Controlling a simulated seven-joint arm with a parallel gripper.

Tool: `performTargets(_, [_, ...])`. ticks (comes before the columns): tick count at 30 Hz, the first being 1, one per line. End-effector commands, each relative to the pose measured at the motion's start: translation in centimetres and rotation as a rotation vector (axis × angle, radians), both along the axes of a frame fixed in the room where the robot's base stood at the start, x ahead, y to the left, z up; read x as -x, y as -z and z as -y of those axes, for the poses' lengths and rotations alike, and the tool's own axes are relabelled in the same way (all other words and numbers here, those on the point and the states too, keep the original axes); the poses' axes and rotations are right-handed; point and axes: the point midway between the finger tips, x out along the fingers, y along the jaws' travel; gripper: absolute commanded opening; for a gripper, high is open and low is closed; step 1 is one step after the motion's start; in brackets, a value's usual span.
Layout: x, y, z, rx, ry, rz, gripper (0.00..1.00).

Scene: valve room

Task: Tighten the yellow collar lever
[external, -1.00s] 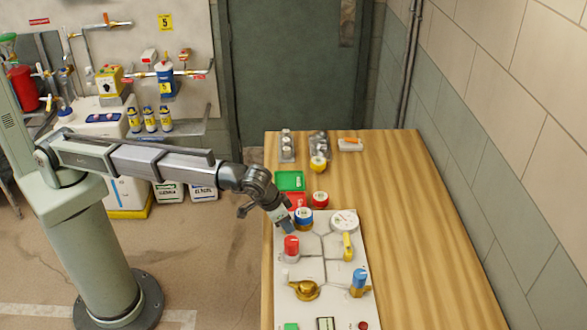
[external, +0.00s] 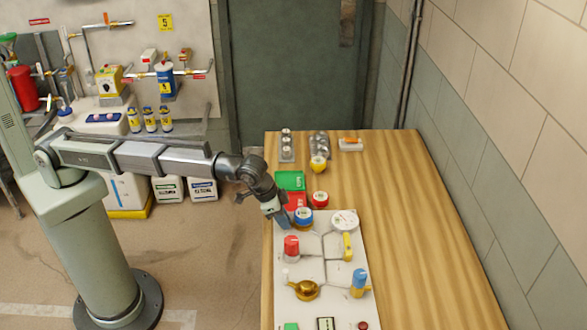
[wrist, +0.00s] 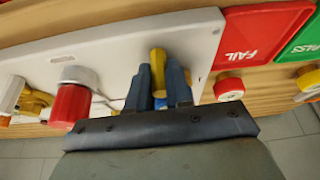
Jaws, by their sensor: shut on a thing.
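The yellow lever (wrist: 158,62) stands between my two fingers in the wrist view, its rounded end showing above them. My gripper (wrist: 163,85) is shut on it. A blue part (wrist: 160,103) shows low between the fingers, mostly hidden. In the external view my gripper (external: 285,224) reaches down at the left side of the blue-topped fitting (external: 304,214), at the far left corner of the white panel (external: 322,272). The fingers hide the held lever there. How far the collar is turned cannot be told.
A red-capped fitting (external: 291,246) stands close in front of my gripper. A gauge (external: 344,222) and another yellow handle (external: 347,246) are to the right. The green PASS tray (external: 290,181) and red FAIL tray (wrist: 262,38) lie behind. The table's right side is clear.

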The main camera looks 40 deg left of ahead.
Motion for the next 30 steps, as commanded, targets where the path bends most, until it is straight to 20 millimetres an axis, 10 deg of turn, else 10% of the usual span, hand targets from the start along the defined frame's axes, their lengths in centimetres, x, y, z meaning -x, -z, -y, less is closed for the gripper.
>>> performTargets(30, [-3.5,0.1,-2.6,-0.003,0.71,-0.002,0.0])
